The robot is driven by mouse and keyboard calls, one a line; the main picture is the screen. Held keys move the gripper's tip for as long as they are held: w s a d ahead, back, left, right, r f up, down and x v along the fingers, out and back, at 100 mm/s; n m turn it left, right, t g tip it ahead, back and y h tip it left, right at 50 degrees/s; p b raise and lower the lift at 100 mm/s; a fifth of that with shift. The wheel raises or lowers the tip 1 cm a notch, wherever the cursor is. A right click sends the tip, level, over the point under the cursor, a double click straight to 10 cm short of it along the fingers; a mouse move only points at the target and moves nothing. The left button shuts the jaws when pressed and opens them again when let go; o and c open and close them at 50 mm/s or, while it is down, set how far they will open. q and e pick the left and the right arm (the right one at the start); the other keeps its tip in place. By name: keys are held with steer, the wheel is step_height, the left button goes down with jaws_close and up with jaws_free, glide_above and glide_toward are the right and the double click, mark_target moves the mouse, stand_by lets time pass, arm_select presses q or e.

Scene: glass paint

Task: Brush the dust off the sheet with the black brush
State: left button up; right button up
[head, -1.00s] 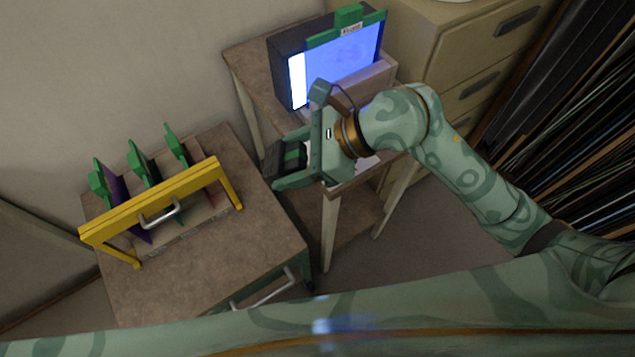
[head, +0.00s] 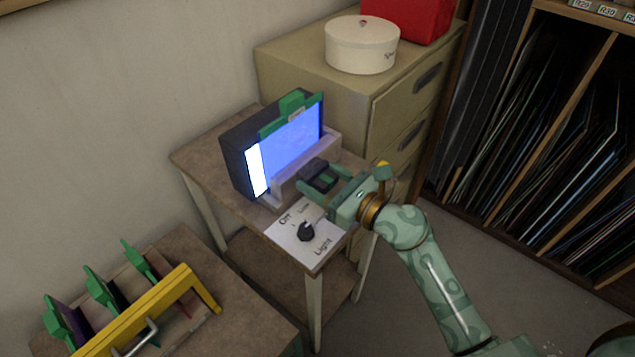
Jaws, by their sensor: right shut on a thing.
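The sheet (head: 293,137) stands upright against the front of a dark light box and glows blue, with a green clip (head: 291,102) along its top edge. Faint paler smudges show on it. My right gripper (head: 318,184) is shut on the black brush (head: 323,172), a dark block with a green part, just in front of the sheet's lower right. The gripper partly hides the brush, and I cannot tell whether its bristles touch the sheet. My left gripper is not in view.
The light box (head: 238,161) and pale sheet holder (head: 331,147) stand on a small table with a dial panel (head: 285,239). A yellow-handled rack (head: 137,318) with several green-clipped sheets is at lower left. A drawer cabinet (head: 402,112) bears a round white box (head: 361,45).

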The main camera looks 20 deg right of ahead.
steer(key=x, duration=0.6)
steer(key=shift+b, duration=0.4)
steer(key=shift+x, duration=0.95)
stand_by(0.4)
